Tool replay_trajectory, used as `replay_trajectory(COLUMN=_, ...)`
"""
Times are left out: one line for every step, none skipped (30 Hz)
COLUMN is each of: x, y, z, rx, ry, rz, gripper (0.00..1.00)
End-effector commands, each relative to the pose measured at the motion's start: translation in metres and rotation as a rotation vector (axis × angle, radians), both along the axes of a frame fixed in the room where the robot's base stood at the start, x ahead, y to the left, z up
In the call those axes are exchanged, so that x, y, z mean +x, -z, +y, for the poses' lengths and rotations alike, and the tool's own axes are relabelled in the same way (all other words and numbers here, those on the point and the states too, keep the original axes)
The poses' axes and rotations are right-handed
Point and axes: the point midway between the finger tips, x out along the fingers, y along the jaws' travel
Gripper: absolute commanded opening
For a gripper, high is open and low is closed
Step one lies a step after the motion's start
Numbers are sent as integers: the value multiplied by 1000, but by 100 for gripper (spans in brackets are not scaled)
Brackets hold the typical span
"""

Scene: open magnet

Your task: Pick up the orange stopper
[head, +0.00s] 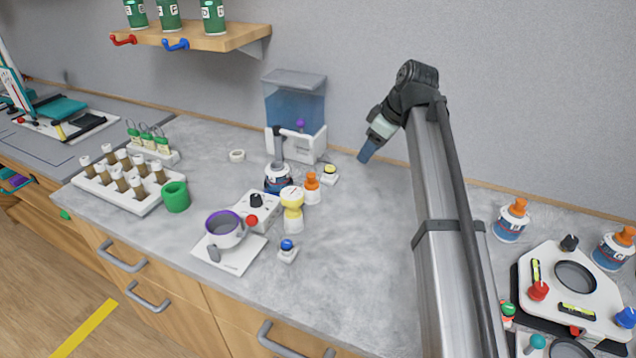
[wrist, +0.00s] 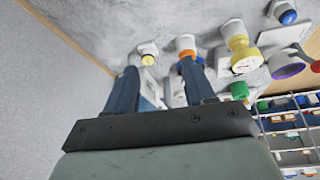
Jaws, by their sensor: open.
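An orange stopper (head: 312,181) sits on a small white bottle (head: 312,196) in the middle of the counter. In the wrist view the orange stopper (wrist: 187,54) shows just beyond the right fingertip, which partly covers it. Two more orange stoppers top white-and-blue bottles at the right, one nearer (head: 518,206) and one by the counter's right edge (head: 625,235). My gripper (head: 367,151) is raised above the counter, to the right of and apart from the middle bottle. In the wrist view my gripper (wrist: 160,76) is open, and nothing is held between its fingers.
A yellow-and-white dial bottle (head: 292,207) stands close beside the middle bottle. A yellow-button block (head: 329,174), a dispenser with a blue tank (head: 294,108) and a scale with a cup (head: 228,230) are near. The counter (head: 365,255) is clear right of them.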

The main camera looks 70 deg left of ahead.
Motion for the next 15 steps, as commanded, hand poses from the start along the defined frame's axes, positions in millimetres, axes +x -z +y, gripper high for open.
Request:
replay_trajectory(x=-22, y=-3, z=13, rx=14, ry=-52, rz=30, gripper=54)
replay_trajectory(x=-33, y=-5, z=17, rx=22, ry=-78, rz=44, gripper=54)
replay_trajectory(x=-45, y=-7, z=22, rx=30, ry=-106, rz=63, gripper=54)
replay_trajectory(x=-53, y=-8, z=25, rx=36, ry=-125, rz=74, gripper=54)
replay_trajectory(x=-59, y=-9, z=27, rx=40, ry=-140, rz=82, gripper=54)
replay_trajectory(x=-65, y=-10, z=29, rx=46, ry=-155, rz=93, gripper=54)
replay_trajectory(x=-69, y=-10, z=30, rx=48, ry=-163, rz=98, gripper=54)
replay_trajectory(x=-72, y=-9, z=31, rx=49, ry=-169, rz=102, gripper=54)
replay_trajectory(x=-75, y=-7, z=33, rx=50, ry=-174, rz=105, gripper=54)
replay_trajectory(x=-76, y=-5, z=34, rx=51, ry=-175, rz=106, gripper=54)
replay_trajectory(x=-78, y=-2, z=35, rx=51, ry=-177, rz=107, gripper=54)
replay_trajectory(x=-80, y=3, z=37, rx=50, ry=-177, rz=107, gripper=54)
replay_trajectory(x=-82, y=7, z=38, rx=50, ry=-177, rz=107, gripper=54)
replay_trajectory(x=-83, y=12, z=40, rx=50, ry=-176, rz=108, gripper=54)
replay_trajectory(x=-86, y=18, z=43, rx=50, ry=-176, rz=107, gripper=54)
